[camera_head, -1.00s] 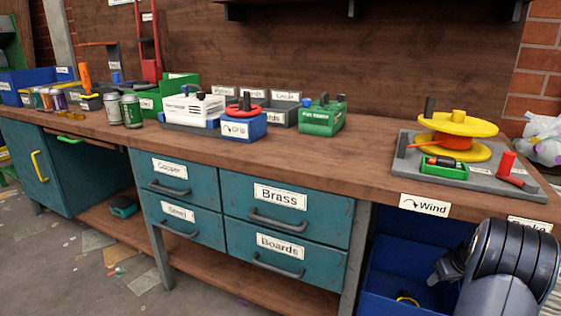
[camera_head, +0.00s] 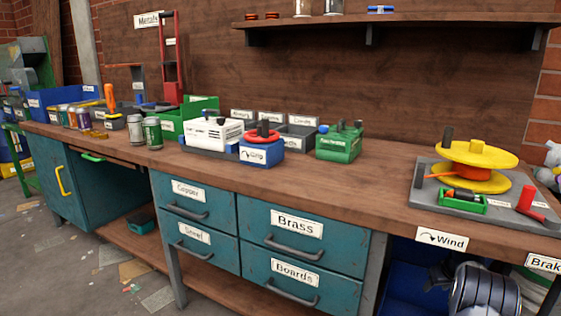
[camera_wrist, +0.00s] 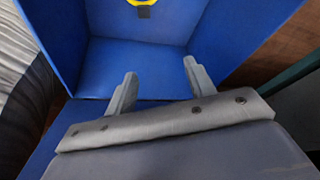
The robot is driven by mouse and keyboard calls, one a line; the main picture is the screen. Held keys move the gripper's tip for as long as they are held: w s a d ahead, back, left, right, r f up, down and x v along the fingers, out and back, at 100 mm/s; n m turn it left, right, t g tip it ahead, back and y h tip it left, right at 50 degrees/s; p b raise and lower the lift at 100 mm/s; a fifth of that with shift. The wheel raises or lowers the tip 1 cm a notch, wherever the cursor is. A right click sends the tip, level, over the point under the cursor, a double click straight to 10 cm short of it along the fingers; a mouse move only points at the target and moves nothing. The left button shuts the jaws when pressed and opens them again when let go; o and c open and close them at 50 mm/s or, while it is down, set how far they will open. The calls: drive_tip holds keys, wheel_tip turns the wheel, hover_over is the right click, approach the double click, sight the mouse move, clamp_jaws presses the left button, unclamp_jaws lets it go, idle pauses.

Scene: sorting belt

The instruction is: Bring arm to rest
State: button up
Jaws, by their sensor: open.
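My gripper (camera_wrist: 160,88) is open and empty in the wrist view, its two grey fingers apart. It points into a blue bin (camera_wrist: 135,60), with bare blue floor between and beyond the fingers. A yellow ring-shaped thing (camera_wrist: 142,3) with a dark part is cut off at the top of the wrist view. In the head view my dark arm shows at the bottom right, below the bench edge by the "Wind" label (camera_head: 441,239). The fingers are not clearly seen there.
The wooden bench (camera_head: 330,190) holds a yellow spool winder (camera_head: 478,153), a green box (camera_head: 339,145), a white unit (camera_head: 215,133) and several cans on the left. Teal drawers (camera_head: 297,225) are below. A shelf (camera_head: 400,20) runs above.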

drive_tip(key=x, duration=0.2)
drive_tip(key=shift+w+f+b, duration=0.1)
drive_tip(key=shift+f+b, duration=0.15)
drive_tip(key=shift+b, duration=0.1)
drive_tip(key=shift+r, duration=0.1)
